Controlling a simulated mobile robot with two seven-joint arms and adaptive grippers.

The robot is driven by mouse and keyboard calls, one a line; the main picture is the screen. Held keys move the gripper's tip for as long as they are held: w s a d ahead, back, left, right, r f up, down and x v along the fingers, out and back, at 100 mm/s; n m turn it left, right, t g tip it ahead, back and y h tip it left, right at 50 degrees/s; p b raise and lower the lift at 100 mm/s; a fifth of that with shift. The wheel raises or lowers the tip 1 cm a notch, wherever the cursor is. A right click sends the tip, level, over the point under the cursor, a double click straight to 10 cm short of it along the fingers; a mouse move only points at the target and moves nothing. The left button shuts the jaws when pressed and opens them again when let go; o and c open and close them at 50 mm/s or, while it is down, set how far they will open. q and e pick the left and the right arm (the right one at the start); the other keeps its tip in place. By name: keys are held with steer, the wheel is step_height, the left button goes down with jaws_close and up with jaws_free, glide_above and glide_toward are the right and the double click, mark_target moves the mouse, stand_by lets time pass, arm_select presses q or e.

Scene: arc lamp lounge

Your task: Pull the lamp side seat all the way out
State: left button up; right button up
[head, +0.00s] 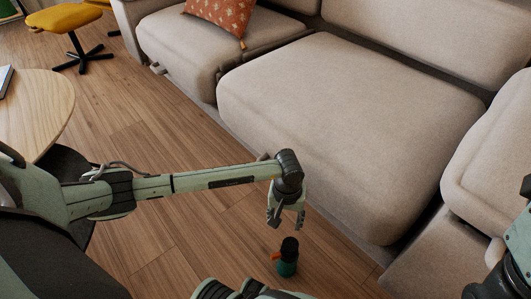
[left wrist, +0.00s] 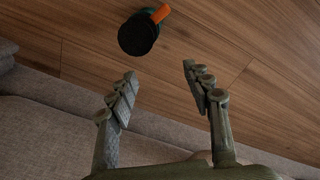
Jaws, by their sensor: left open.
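The sofa's wide beige middle seat (head: 340,125) lies between a left seat (head: 215,50) and a right seat (head: 495,170). No lamp shows, so I cannot tell which seat is on the lamp side. My left gripper (head: 286,222) hangs fingers down in front of the middle seat's front face, apart from it. In the left wrist view the left gripper (left wrist: 162,85) is open with nothing between its fingers, and grey upholstery (left wrist: 50,130) lies behind them. Part of my right arm shows at the right edge; its gripper does not show.
A dark green bottle-like object (head: 287,262) with black top and orange tab stands on the floor close to my left gripper. It also shows in the left wrist view (left wrist: 138,36). A round wooden table (head: 40,105) and yellow stool (head: 62,18) are at left. Wooden floor between is clear.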

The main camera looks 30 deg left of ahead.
arm_select(q)
steer(key=w+a+r+n, duration=0.3)
steer(key=a, duration=0.1)
steer(key=w+a+r+n+t, duration=0.1)
steer(key=w+a+r+n, duration=0.2)
steer(key=a+r, duration=0.1)
steer(key=w+a+r+n, duration=0.3)
steer(key=a+r+n, duration=0.1)
steer(key=a, duration=0.1)
steer(key=shift+w+r+t+h, duration=0.2)
steer(key=shift+w+t+h, duration=0.05)
steer(key=shift+t+h, duration=0.05)
steer(key=shift+c, duration=0.6)
steer(key=f+b, duration=0.1)
steer(key=f, duration=0.1)
steer(key=w+f, duration=0.1)
steer(key=f, duration=0.1)
steer(key=f+b, duration=0.1)
steer(key=f, duration=0.2)
steer(key=shift+w+d+b, duration=0.15)
steer(key=shift+w+b, duration=0.2)
jaws_close()
